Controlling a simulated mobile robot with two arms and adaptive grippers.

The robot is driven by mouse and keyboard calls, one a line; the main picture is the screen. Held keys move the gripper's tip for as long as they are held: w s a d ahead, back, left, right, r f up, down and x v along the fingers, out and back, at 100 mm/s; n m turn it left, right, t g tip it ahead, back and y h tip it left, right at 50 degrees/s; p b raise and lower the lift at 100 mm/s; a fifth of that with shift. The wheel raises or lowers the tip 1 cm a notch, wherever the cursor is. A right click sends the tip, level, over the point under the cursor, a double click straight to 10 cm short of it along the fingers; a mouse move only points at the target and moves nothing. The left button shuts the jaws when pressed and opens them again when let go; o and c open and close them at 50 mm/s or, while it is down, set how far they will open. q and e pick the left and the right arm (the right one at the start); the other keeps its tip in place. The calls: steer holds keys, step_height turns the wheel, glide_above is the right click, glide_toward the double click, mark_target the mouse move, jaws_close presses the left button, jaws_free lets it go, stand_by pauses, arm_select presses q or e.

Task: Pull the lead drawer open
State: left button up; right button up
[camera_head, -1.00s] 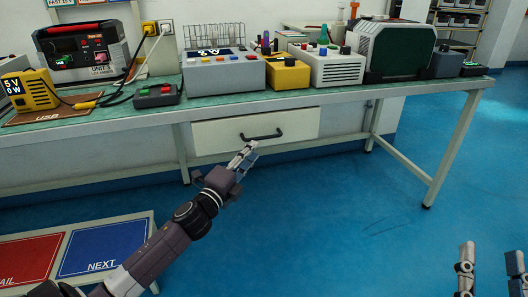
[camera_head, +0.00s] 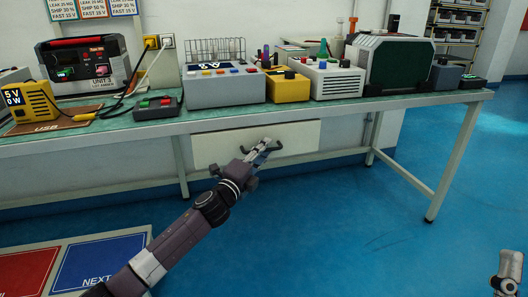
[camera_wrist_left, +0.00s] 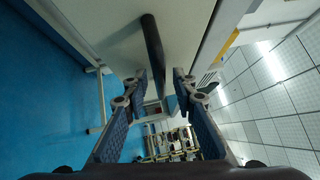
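The lead drawer (camera_head: 222,147) is a pale front under the green-topped bench, and it looks closed. Its dark bar handle (camera_head: 304,148) is partly covered by my left gripper (camera_head: 263,148) in the head view. In the left wrist view the handle (camera_wrist_left: 152,42) runs between the two spread fingers of my left gripper (camera_wrist_left: 157,78). The fingers are apart, with visible gaps beside the bar; I cannot tell whether either touches it. Part of my right gripper (camera_head: 509,268) shows at the bottom right corner, too cut off to judge its opening.
The bench (camera_head: 130,127) carries a grey button box (camera_head: 222,88), a yellow box (camera_head: 288,88), a white box (camera_head: 335,82) and other devices. A low table with a red (camera_head: 25,272) and a blue panel (camera_head: 100,262) stands at lower left. The blue floor before the drawer is clear.

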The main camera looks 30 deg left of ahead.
arm_select(q)
steer(key=shift+c, duration=0.5)
jaws_close()
